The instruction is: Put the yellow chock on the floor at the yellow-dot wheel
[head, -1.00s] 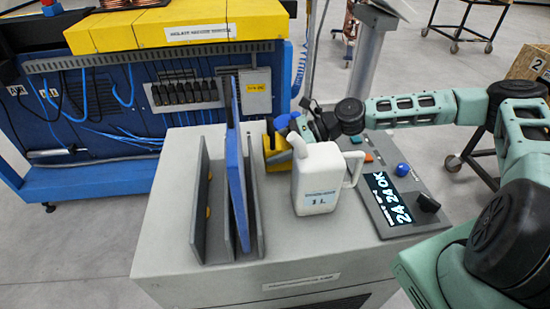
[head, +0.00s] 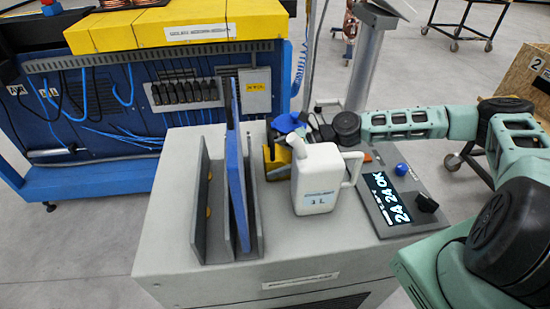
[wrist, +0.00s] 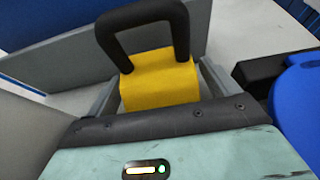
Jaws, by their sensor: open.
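The yellow chock (head: 275,166) stands on the grey cabinet top, behind and left of the white jug, which partly hides it. In the wrist view the chock (wrist: 160,82) is a yellow block with a black loop handle on top. My gripper (wrist: 158,90) is open, with one grey finger on each side of the block. I cannot tell whether the fingers touch it. In the head view the gripper is mostly hidden behind the jug and a blue round part. No yellow-dot wheel can be made out.
The white jug (head: 318,180) stands close to the chock. A grey rack (head: 207,235) with a blue panel (head: 238,185) is at its left. A control box with display (head: 388,198) is at the right. A blue machine (head: 90,178) stands behind. Floor is open at right rear.

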